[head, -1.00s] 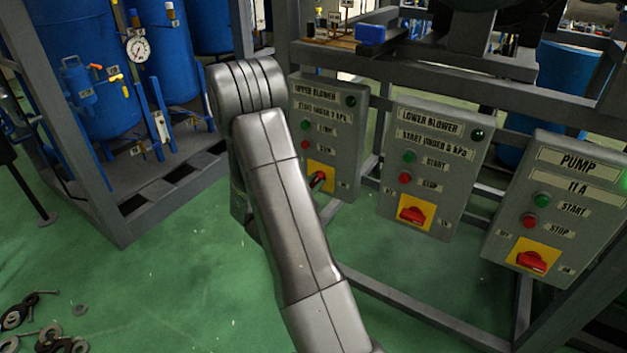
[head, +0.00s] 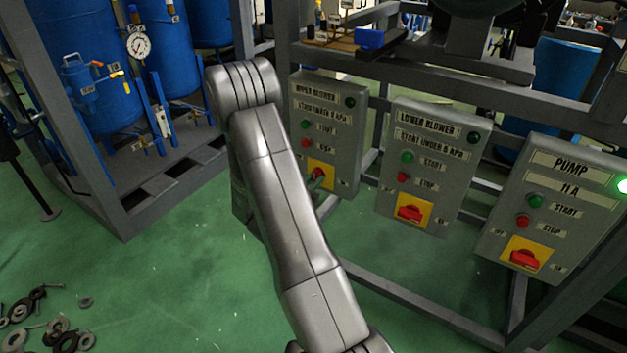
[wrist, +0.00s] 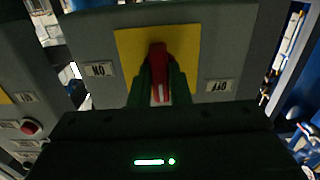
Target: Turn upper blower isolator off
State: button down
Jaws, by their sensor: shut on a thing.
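The upper blower box (head: 326,130) is grey, with its isolator a red knob on a yellow plate (head: 322,168). My arm covers part of the box's left side in the head view. In the wrist view the red knob (wrist: 159,72) stands upright in the picture on the yellow plate, between the ON label (wrist: 99,69) at left and the OFF label (wrist: 219,86) at right; the labels appear upside down. My gripper (wrist: 158,85) is shut on the red knob, one dark finger on each side.
The lower blower box (head: 432,165) and the pump box (head: 556,205) stand to the right, each with a red isolator knob. Grey frame bars run around the boxes. Blue tanks (head: 95,60) stand at left. Loose metal parts (head: 45,320) lie on the green floor.

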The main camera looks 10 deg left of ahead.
dwell(0.3)
jog(key=c, duration=1.4)
grip_release()
jog(key=shift+o, duration=0.2)
jog(key=p+v, duration=0.1)
jog(key=v, duration=1.3)
jog(key=shift+p, duration=0.4)
jog(key=shift+w, duration=0.1)
jog(key=b+x, duration=0.1)
jog(key=x, duration=1.2)
jog(key=shift+w+d+b, duration=0.15)
jog(key=shift+w+b, duration=0.2)
jog(key=shift+b, duration=0.05)
jog(key=shift+s, duration=0.1)
